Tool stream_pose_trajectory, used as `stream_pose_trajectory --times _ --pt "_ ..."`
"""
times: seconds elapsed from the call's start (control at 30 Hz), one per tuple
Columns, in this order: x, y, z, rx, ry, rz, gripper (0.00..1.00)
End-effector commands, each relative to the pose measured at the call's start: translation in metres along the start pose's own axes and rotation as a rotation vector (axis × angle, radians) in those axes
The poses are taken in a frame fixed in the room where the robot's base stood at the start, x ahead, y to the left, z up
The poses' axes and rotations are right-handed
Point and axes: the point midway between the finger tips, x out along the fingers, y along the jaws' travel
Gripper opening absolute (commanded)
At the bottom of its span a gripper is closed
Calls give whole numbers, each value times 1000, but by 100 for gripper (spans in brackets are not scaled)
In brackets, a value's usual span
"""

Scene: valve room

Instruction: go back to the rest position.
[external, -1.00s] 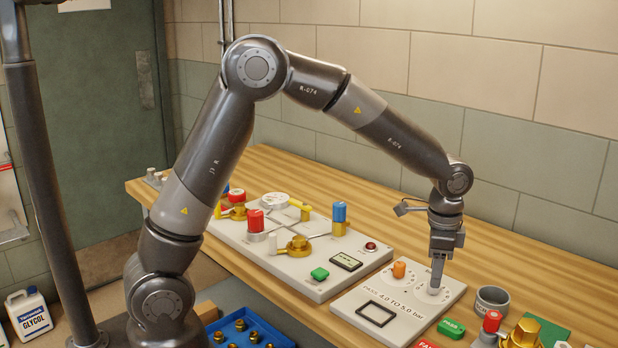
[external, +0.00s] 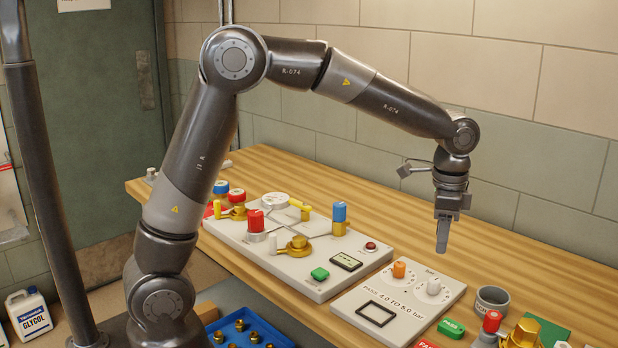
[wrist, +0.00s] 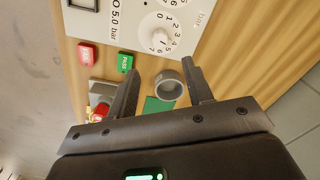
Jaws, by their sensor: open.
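My gripper (external: 442,236) hangs pointing down above the right part of the wooden bench (external: 500,222). It is clear of the white panel with the dials. In the wrist view my gripper (wrist: 160,78) has its two fingers spread apart with nothing held between them. The white dial (external: 433,287) and the orange knob (external: 399,269) stand on the panel below it. The white dial also shows in the wrist view (wrist: 160,38), beyond the fingertips.
A grey cup (external: 492,299), a green PASS block (external: 451,328) and a brass fitting (external: 524,333) stand right of the panel. The larger valve board (external: 300,265) with red, blue and yellow parts lies left. The bench toward the wall is clear.

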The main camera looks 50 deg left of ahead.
Motion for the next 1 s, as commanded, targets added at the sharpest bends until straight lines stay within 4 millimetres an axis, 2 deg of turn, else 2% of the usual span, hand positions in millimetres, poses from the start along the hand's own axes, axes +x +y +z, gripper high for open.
stream_pose_trajectory --times 0.17,0.27,0.37,0.6,0.8,1.0 --pt "-3 -2 4 -11 3 -6 47" --pt "-14 -6 20 -51 15 -24 47" --pt "-30 -12 48 -120 35 -53 47" --pt "-67 -19 132 -336 106 -126 47" --pt "-85 -14 202 -520 175 -173 47" --pt "-91 1 267 -703 255 -209 47"
